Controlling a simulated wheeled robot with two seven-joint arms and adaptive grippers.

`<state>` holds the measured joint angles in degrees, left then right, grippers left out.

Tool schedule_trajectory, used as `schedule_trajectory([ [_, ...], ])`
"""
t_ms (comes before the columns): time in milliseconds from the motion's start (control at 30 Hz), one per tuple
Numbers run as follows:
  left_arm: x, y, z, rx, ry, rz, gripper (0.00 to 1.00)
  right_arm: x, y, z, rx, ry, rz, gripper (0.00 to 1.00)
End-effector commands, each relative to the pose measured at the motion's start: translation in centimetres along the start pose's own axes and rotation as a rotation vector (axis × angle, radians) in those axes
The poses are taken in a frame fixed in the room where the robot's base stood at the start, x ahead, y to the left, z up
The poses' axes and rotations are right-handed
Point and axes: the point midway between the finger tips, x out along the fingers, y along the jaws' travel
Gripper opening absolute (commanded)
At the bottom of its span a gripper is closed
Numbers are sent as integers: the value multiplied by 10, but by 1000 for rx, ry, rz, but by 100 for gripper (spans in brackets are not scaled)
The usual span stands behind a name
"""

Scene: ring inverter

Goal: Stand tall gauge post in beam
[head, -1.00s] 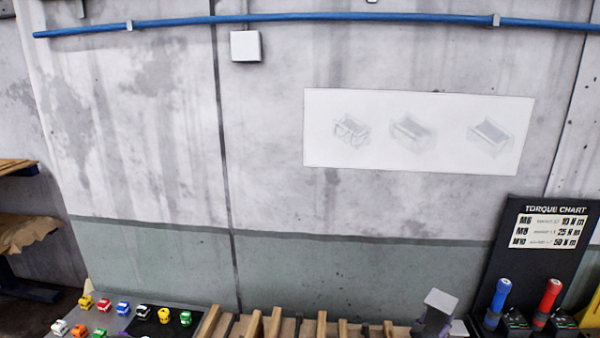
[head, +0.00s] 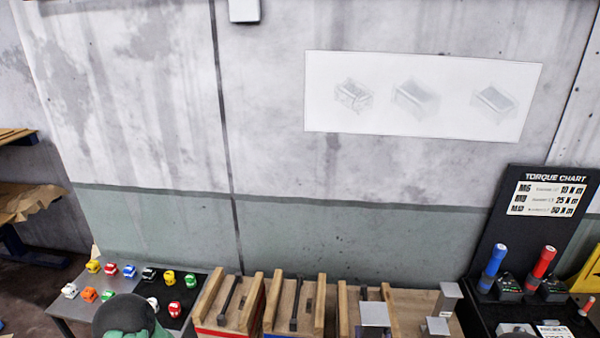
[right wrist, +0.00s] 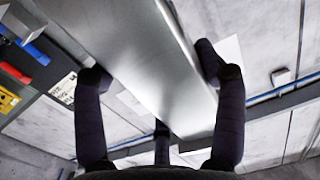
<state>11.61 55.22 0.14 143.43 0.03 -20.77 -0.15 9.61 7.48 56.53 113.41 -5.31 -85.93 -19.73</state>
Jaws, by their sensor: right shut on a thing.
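My right gripper (right wrist: 155,90) is shut on a smooth silver metal post (right wrist: 150,62), seen in the right wrist view. Dark fingers lie on both sides of the post, and its far end runs out of the top of that view. In the head view, silver blocks or posts stand at the front right: one (head: 374,314) at the bottom edge, a taller one (head: 449,296), and a lower one (head: 436,327) beside it. I cannot tell whether any of these is the held post. I cannot make out the beam. My left gripper is not in view.
Wooden racks (head: 262,300) with dark bars fill the bench centre. Toy vehicles (head: 110,270) stand at the left, behind a dark rounded shape (head: 120,312) with green below. A torque chart board (head: 550,195) stands at the right with blue (head: 496,260) and red (head: 544,261) handled tools.

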Motion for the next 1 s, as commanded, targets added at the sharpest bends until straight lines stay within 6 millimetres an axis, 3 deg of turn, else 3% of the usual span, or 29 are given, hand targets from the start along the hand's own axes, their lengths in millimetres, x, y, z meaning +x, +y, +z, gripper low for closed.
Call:
schedule_trajectory([
  [300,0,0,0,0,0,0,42,-16,-18,5,-4,4,-66,12],
  [700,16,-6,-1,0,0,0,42,-14,-16,21,-4,5,-62,12],
  [1000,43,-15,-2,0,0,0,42,-12,-16,50,-4,4,-61,12],
])
